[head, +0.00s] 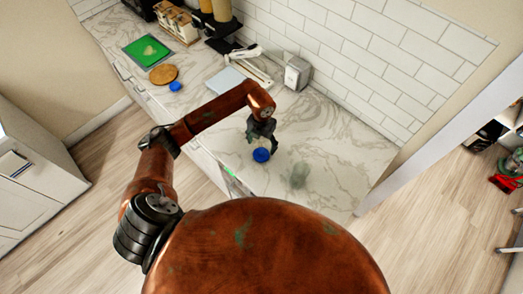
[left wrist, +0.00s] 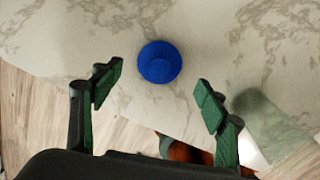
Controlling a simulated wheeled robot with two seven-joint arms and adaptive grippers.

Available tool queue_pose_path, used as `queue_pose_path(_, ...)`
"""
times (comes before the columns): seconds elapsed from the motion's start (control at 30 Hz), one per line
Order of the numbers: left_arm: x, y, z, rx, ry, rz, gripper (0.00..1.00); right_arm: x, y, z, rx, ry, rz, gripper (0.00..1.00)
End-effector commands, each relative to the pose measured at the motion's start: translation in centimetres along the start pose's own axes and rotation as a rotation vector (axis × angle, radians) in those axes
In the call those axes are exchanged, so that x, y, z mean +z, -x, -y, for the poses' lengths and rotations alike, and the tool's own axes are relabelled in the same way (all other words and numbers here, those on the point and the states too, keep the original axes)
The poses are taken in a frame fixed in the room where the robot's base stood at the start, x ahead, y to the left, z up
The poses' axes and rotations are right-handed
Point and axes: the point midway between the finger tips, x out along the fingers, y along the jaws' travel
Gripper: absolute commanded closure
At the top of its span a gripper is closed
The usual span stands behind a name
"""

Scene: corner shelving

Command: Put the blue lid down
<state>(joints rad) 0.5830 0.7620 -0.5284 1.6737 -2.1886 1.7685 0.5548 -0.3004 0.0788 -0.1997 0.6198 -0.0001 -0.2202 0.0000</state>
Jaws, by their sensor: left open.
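A round blue lid (head: 261,155) with a raised knob is at the counter's front part, just below my left gripper (head: 263,133) in the head view. In the left wrist view the lid (left wrist: 160,62) appears to lie on the marble, ahead of the gap between my fingers. My left gripper (left wrist: 160,82) is open, with clear space between each finger and the lid. A second small blue round piece (head: 175,86) lies farther left on the counter. My right gripper is not in view.
A greenish see-through object (head: 299,175) stands right of the lid. The marble counter (head: 335,150) is clear farther right. A white board (head: 226,80), a wooden disc (head: 163,74), a green board (head: 146,51) and a grey-white box (head: 298,72) are farther back and left.

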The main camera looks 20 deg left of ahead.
Motion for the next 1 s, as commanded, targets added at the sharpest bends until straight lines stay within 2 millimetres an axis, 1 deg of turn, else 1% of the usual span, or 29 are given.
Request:
queue_pose_path(0.03,0.1,1.0,-0.1,0.002,-0.002,0.004,0.32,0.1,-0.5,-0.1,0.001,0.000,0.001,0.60)
queue_pose_path(0.1,0.1,2.4,-0.1,0.002,-0.001,0.003,0.32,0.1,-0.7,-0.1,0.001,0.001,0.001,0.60)
queue_pose_path(0.2,0.1,4.1,0.0,0.002,-0.001,0.002,0.32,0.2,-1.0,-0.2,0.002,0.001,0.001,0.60)
queue_pose_path(0.3,0.1,5.3,0.0,0.001,0.000,0.001,0.32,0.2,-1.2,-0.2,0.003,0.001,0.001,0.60)
queue_pose_path(0.4,0.0,6.0,0.0,0.000,0.000,-0.001,0.32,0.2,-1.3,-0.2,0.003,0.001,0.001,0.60)
queue_pose_path(0.57,0.0,6.4,0.0,0.000,0.001,-0.002,0.32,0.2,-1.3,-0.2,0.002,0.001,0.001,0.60)
queue_pose_path(1.0,0.0,6.3,0.0,0.000,0.001,-0.001,0.32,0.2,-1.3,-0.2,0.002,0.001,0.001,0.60)
